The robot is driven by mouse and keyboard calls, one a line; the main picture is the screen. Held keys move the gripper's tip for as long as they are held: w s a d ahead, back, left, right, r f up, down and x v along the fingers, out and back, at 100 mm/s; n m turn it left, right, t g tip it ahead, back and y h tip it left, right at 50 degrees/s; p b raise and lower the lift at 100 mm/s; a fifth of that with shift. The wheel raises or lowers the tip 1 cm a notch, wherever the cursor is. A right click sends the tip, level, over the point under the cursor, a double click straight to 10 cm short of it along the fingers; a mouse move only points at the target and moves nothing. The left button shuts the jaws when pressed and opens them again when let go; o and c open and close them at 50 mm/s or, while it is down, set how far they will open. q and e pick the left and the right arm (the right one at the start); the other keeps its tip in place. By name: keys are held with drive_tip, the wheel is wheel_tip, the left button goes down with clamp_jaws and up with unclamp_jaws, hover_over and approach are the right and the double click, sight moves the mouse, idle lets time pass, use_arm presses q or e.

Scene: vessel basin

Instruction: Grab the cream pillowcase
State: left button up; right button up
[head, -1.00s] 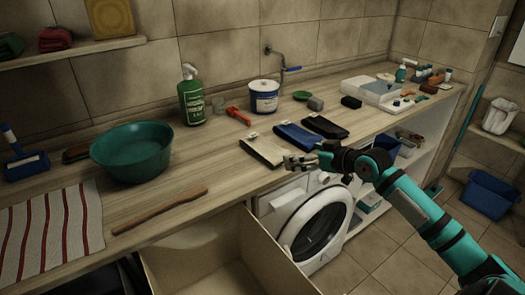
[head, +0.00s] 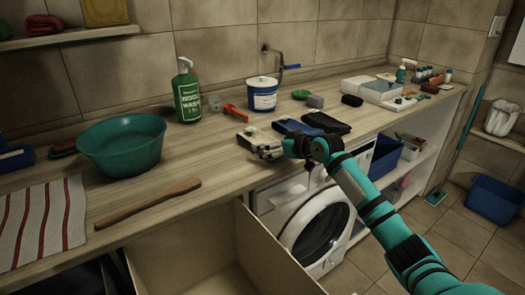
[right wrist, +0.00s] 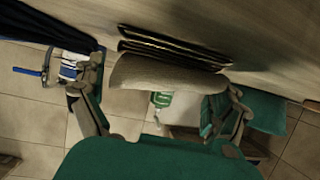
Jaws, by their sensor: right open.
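The cream pillowcase (head: 256,137) lies folded on the wooden counter near its front edge, left of the dark cloths. My right gripper (head: 264,151) is at its front end and covers part of it in the head view. In the right wrist view the cream pillowcase (right wrist: 165,76) shows as a thick folded end between my two spread fingers (right wrist: 160,95). The right gripper is open; I cannot tell whether a finger touches the cloth. My left gripper is in neither view.
A navy cloth (head: 292,127) and a black cloth (head: 326,122) lie just right. A green bowl (head: 122,146), wooden stick (head: 148,203) and striped towel (head: 42,222) are left.

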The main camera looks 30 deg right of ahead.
drive_tip(key=shift+w+f, duration=0.15)
drive_tip(key=shift+w, duration=0.35)
drive_tip(key=shift+s, duration=0.1)
drive_tip(key=c, duration=1.2)
drive_tip(key=shift+c, duration=0.2)
